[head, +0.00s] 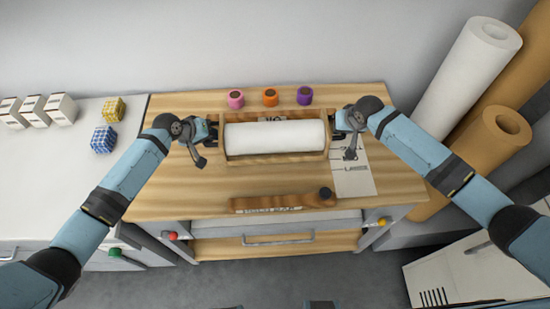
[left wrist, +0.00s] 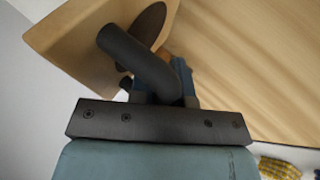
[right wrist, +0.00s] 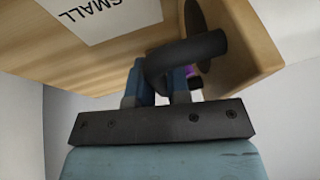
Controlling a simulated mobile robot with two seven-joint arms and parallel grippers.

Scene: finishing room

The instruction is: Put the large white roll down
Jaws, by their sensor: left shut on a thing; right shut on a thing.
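The large white roll (head: 276,136) lies level, left to right, at a wooden holder (head: 275,157) on the table. Whether it rests in the holder or hangs just above it I cannot tell. My left gripper (head: 209,134) is at its left end and my right gripper (head: 338,129) at its right end. Both are shut on dark end pieces. In the left wrist view a dark rod (left wrist: 140,60) crosses the fingers beside a wooden side plate (left wrist: 75,40).
Pink (head: 235,99), orange (head: 270,97) and purple (head: 305,95) small rolls stand behind the holder. A wooden bar with a dark knob (head: 285,202) lies in front. A printed sheet (head: 352,178) lies at right. Tall white (head: 465,75) and brown rolls stand right of the table.

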